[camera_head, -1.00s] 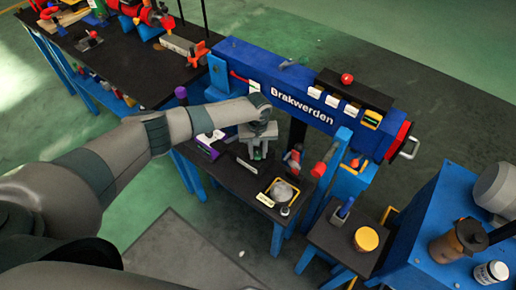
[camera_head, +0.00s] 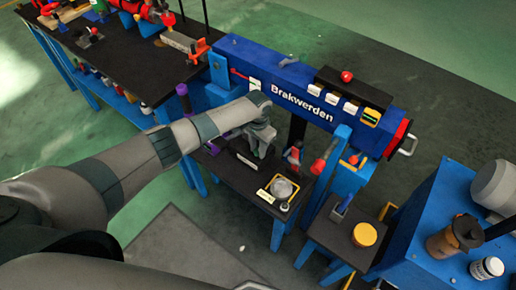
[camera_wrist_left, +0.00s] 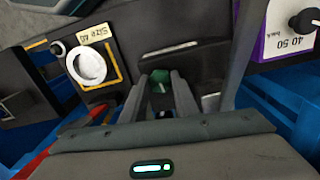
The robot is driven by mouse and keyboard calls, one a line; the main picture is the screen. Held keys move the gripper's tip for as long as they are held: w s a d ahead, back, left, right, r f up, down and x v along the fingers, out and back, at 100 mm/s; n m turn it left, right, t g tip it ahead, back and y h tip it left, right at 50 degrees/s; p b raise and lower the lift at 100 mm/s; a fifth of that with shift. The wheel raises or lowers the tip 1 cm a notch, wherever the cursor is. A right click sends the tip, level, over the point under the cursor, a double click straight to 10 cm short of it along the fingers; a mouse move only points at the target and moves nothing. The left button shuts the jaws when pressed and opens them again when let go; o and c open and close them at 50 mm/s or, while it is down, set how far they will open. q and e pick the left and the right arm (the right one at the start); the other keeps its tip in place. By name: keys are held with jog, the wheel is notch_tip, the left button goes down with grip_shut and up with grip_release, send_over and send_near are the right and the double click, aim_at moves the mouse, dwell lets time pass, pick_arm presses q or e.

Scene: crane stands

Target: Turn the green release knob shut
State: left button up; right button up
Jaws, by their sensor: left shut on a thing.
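The green release knob (camera_wrist_left: 160,78) shows in the left wrist view, between the fingertips of my left gripper (camera_wrist_left: 161,92). The gripper is shut on the knob; the fingers hide its sides and lower part. In the head view my left gripper (camera_head: 259,150) points down at the dark bench top (camera_head: 233,177) in front of the blue beam, and it hides the knob there. My right gripper is not in view.
A round white dial (camera_wrist_left: 88,66) in a yellow frame sits left of the gripper in the wrist view. A purple-edged box (camera_wrist_left: 287,30) with a black knob stands at the right. The blue Brakwerden beam (camera_head: 300,90) runs behind the bench.

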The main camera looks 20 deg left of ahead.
aim_at(258, 151)
pick_arm(q)
jog(key=shift+m, duration=0.9)
jog(key=shift+r, duration=0.1)
jog(key=o, duration=1.1)
jog(key=shift+c, duration=0.2)
jog(key=shift+r, duration=0.15)
notch_tip(258, 151, up, 17)
jog(key=b, duration=0.2)
jog(key=shift+b, duration=0.3)
